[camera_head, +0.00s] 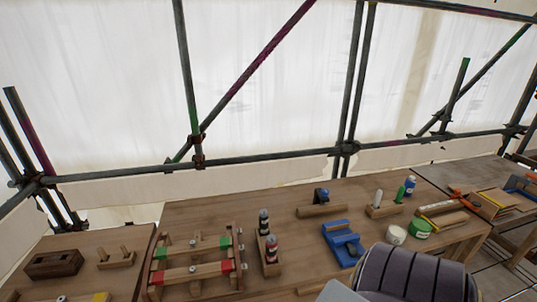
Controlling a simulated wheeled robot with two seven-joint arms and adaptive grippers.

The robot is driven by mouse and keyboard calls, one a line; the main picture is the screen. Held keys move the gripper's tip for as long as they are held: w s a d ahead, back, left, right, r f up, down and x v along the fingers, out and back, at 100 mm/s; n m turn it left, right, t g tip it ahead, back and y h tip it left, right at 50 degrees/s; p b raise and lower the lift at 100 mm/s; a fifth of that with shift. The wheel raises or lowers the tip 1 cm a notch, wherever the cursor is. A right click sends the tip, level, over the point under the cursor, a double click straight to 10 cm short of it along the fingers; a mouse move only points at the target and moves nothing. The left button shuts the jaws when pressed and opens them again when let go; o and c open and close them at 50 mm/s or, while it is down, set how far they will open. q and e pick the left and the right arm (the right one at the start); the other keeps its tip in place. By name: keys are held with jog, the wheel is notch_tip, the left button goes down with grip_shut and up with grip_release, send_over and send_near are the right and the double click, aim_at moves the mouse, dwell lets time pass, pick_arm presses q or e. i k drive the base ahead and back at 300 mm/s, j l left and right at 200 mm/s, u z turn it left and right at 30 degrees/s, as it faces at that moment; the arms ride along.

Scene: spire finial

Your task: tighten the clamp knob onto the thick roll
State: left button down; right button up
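I cannot tell for certain which item is the clamp knob or the thick roll. A dark knob-like part with blue (321,195) stands behind a light wooden bar (320,211) at the middle of the bench. A blue clamp-like fixture (343,243) lies in front of it to the right. A wooden frame (238,250) at the left carries two crossbars, one with green ends and one with red ends, each with a small metal piece at its middle. Neither gripper's fingers show.
A white tub (396,235) and green tub (420,229) stand right. A dark ribbed, rounded shape, possibly mine, covers the bench's front right. A dark wooden block (53,265) lies far left. Scaffold poles (255,153) run behind.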

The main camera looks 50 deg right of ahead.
aim_at(323, 193)
jog(key=z, duration=2.1)
